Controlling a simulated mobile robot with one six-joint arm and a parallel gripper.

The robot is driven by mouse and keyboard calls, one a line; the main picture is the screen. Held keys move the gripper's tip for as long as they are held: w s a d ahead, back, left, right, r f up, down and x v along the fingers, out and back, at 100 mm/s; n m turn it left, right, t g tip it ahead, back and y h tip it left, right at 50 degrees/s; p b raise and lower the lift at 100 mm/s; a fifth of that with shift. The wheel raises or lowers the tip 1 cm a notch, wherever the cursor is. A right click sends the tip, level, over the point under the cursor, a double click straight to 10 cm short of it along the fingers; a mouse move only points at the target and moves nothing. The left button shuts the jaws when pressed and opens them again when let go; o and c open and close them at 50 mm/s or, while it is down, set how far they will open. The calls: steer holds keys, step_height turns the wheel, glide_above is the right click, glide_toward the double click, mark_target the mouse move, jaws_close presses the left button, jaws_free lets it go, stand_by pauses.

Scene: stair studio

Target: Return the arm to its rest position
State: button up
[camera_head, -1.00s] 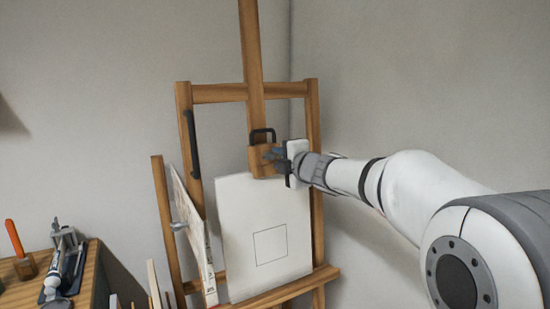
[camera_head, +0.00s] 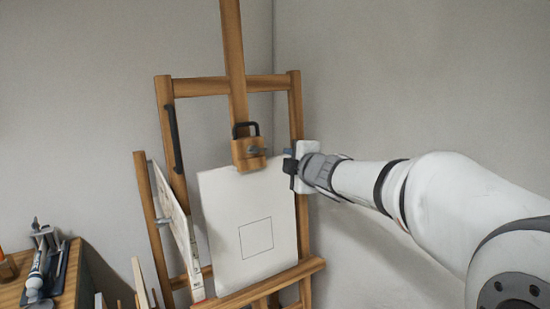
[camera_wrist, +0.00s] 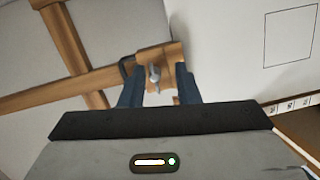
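My gripper (camera_head: 286,162) is at the right of the easel's top clamp block (camera_head: 248,155), with a small gap between them. In the wrist view my gripper's two dark fingers (camera_wrist: 159,84) stand apart with nothing held. The clamp block's grey wing knob (camera_wrist: 154,74) shows beyond and between the fingers. The block has a black handle on top and sits at the upper edge of a white canvas (camera_head: 215,220) with a thin square outline. My arm reaches in from the right, nearly level.
The wooden easel (camera_head: 222,84) stands in the room corner, with a black handle (camera_head: 172,138) on its left post. Another panel (camera_head: 176,225) leans left of the canvas. A wooden table (camera_head: 72,280) with paint tools is at lower left. Bare wall lies right of the easel.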

steer(key=s+d+f+m+g+h, duration=0.1)
steer(key=s+d+f+m+h, duration=0.45)
steer(key=d+m, duration=0.35)
steer(key=s+d+f+m+g+h, duration=0.1)
steer(key=s+d+f+m+g, duration=0.3)
steer(key=s, duration=0.3)
steer(key=s+d+f+m+g+h, duration=0.2)
steer(key=s+d+f+m, duration=0.15)
steer(key=s+f, duration=0.35)
steer(key=s+a+f+m+g+y, duration=0.1)
steer(key=s+f+m+g, duration=0.1)
steer(key=s, duration=0.5)
steer(key=s+a+f+m+g+y, duration=0.1)
steer(key=s+f+m+g, duration=0.1)
steer(key=s, duration=0.4)
steer(key=shift+s+f+m+g, duration=0.35)
steer(key=shift+s+f+g, duration=0.05)
steer(key=shift+f, duration=0.4)
